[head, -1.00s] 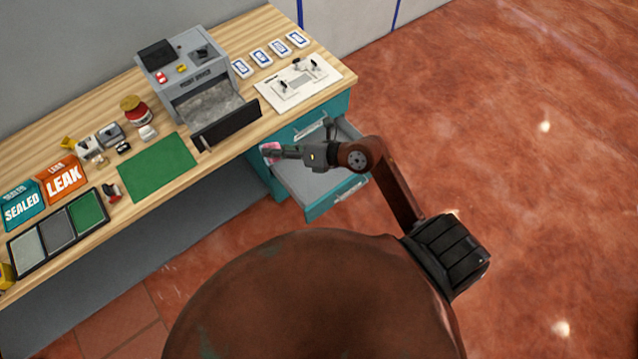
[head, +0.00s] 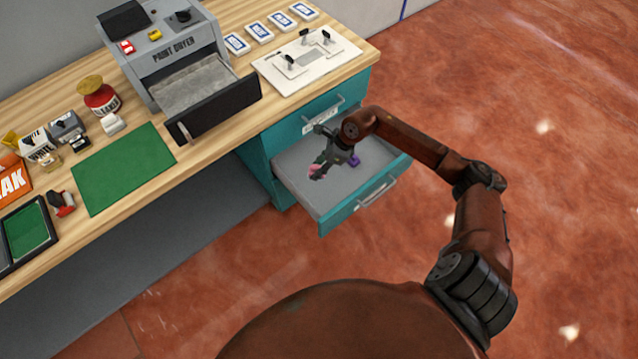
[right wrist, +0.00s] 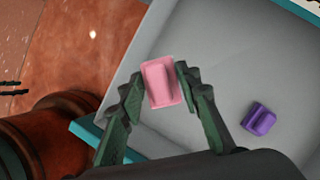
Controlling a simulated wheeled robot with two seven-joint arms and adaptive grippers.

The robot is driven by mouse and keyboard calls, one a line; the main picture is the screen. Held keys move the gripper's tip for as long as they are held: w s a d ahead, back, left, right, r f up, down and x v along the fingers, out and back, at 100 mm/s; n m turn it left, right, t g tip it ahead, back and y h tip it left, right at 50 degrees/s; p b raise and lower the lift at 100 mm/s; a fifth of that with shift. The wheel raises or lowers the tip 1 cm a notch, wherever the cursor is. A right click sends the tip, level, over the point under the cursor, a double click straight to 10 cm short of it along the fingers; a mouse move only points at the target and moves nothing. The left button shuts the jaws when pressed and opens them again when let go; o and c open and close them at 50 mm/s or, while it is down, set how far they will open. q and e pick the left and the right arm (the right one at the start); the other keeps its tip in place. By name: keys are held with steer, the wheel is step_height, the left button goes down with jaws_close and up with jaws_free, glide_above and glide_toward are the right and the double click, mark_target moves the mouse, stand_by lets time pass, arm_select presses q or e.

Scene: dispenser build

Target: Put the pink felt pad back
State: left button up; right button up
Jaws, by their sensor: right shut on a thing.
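The pink felt pad (right wrist: 161,83) is between the two fingertips of my right gripper (right wrist: 158,88) in the right wrist view, and the jaws are shut on it. In the head view my right gripper (head: 318,168) is over the open teal drawer (head: 338,219), with a bit of the pink pad (head: 314,169) showing at its tips. I cannot tell whether the pad touches the drawer's grey floor. A purple pad (right wrist: 259,119) lies in the drawer, apart from the gripper. It also shows in the head view (head: 354,160). My left gripper is not in view.
Above the drawer is a wooden bench (head: 222,152) with a grey paint dryer (head: 165,50), its tray pulled out. A green mat (head: 122,168), a white board (head: 306,62) and several small cards stand on the bench. The drawer's far right part is clear.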

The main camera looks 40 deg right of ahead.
steer(key=shift+h, duration=0.5)
steer(key=d+f+b, duration=0.1)
steer(key=f, duration=0.2)
steer(key=w+d+f+b, duration=0.1)
steer(key=d+f, duration=0.1)
steer(key=f, duration=0.1)
steer(key=d+f+b, duration=0.1)
steer(key=f+b, duration=0.1)
steer(key=f, duration=0.1)
steer(key=shift+w+d+f, duration=0.15)
steer(key=shift+d+f, duration=0.15)
steer(key=shift+d, duration=0.1)
steer(key=shift+f, duration=0.4)
step_height(320, 180, down, 3)
steer(key=shift+f+n+b, duration=0.2)
steer(key=shift+n+b, duration=0.1)
steer(key=shift+b, duration=0.45)
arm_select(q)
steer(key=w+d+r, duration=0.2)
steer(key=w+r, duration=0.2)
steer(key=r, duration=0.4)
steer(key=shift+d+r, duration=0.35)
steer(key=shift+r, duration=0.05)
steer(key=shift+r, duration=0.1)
arm_select(e)
steer(key=o, duration=1)
